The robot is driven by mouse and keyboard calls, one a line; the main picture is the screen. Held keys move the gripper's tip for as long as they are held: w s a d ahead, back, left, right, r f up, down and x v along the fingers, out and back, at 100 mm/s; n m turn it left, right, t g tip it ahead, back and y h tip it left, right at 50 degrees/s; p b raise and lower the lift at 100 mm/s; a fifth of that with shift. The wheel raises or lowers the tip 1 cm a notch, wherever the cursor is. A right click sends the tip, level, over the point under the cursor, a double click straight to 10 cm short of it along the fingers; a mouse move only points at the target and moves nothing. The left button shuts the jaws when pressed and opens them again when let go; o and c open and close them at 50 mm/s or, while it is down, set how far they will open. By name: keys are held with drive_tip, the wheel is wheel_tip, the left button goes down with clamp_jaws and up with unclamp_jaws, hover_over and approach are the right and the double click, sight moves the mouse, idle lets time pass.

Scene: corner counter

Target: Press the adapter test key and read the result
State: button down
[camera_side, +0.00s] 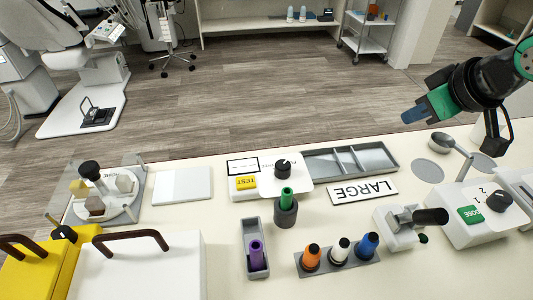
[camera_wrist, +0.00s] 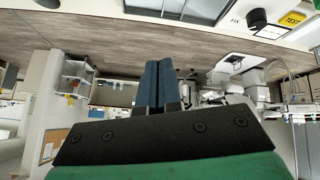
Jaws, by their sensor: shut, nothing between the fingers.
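The adapter test key is a yellow key marked TEST (camera_side: 245,183) on a white tester unit on the counter. It also shows at the upper right of the wrist view (camera_wrist: 292,19). A white display with a dark frame (camera_side: 242,166) sits just behind the key; I can read no result on it. A black knob (camera_side: 283,168) stands on the unit beside the key. My gripper (camera_side: 407,117) is at the upper right of the side view, above the counter's back edge and well away from the key. Its blue fingers (camera_wrist: 158,68) are together and empty.
A green adapter stands in a dark round holder (camera_side: 286,213) in front of the unit. Orange, white and blue adapters stand on a grey rack (camera_side: 336,262).

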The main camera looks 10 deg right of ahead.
drive_tip(key=w+a+n, duration=0.2)
drive_tip(key=a, duration=0.5)
drive_tip(key=w+a+n, duration=0.2)
drive_tip(key=w+a, duration=0.1)
drive_tip(key=a, duration=0.3)
drive_tip(key=n+t+y, duration=0.2)
drive_tip(key=n, duration=0.2)
hover_over(248, 184)
wheel_tip(248, 184, down, 4)
drive_tip(key=shift+s+r, duration=0.1)
drive_tip(key=shift+r, duration=0.15)
drive_tip(key=shift+f, duration=4.45)
drive_tip(key=shift+f, duration=0.1)
drive_tip(key=shift+f, duration=0.3)
